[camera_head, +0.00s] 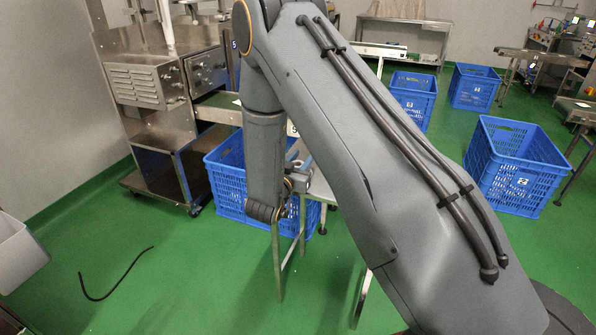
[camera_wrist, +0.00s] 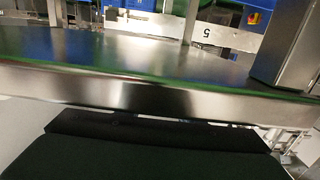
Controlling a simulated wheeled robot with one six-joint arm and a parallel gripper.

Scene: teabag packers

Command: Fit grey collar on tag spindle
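I cannot make out the grey collar or the tag spindle in either view. In the head view my arm crosses the middle and hides much of the small steel table (camera_head: 317,190) behind it. The arm's far end is low beside that table, and my gripper's fingers cannot be made out there. In the wrist view a bare, shiny steel surface (camera_wrist: 130,55) with a thick front edge lies across the picture. A dark block fills the bottom and may be part of my gripper. No fingertips show.
Blue crates stand by the table (camera_head: 228,180), at right (camera_head: 516,165) and farther back (camera_head: 473,87). A steel machine (camera_head: 150,85) stands at left. A black cable (camera_head: 118,276) lies on the open green floor. The wrist view shows a steel upright (camera_wrist: 283,48) at right.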

